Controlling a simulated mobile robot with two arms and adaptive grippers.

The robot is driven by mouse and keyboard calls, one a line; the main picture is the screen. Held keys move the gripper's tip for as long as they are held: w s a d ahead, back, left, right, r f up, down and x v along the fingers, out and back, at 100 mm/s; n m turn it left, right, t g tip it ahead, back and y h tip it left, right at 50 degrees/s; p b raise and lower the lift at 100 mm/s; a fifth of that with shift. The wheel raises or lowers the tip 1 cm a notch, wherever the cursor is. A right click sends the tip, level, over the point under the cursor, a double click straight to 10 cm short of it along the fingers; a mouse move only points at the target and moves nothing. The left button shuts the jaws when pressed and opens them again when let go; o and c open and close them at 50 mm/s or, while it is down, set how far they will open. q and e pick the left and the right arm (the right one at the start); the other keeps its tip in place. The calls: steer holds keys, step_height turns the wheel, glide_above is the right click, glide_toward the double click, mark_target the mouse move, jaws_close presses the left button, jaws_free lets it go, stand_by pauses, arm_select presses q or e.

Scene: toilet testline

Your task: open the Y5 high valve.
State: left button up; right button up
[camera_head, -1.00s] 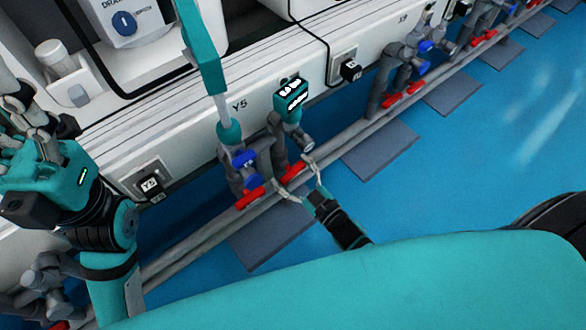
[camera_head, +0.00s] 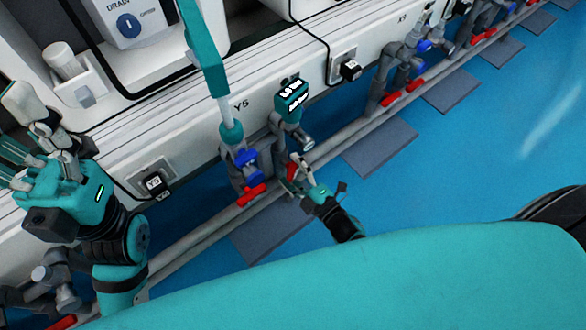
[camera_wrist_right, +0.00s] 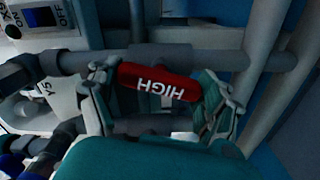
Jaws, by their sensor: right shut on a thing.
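The Y5 high valve has a red handle marked HIGH (camera_wrist_right: 158,84), upside down in the right wrist view. Its length spans the gap between the fingers of my right gripper (camera_wrist_right: 160,92), which is shut on it. In the head view my right gripper (camera_head: 297,177) is at the right-hand Y5 valve, below the teal meter, and its fingers mostly hide the red handle. The Y5 label (camera_head: 240,104) is on the white panel above. My left gripper (camera_head: 40,160) is at the left edge, its fingers apart, with nothing seen between them.
A second red valve handle (camera_head: 250,195) with a blue part above it sits just left of my right gripper. A teal meter (camera_head: 291,97) stands above. Grey pipes (camera_head: 345,147) run along the panel. The blue floor (camera_head: 450,170) is open at right.

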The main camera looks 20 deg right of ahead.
steer(key=shift+n, duration=1.6)
steer(key=o, duration=1.1)
steer(key=v, duration=1.2)
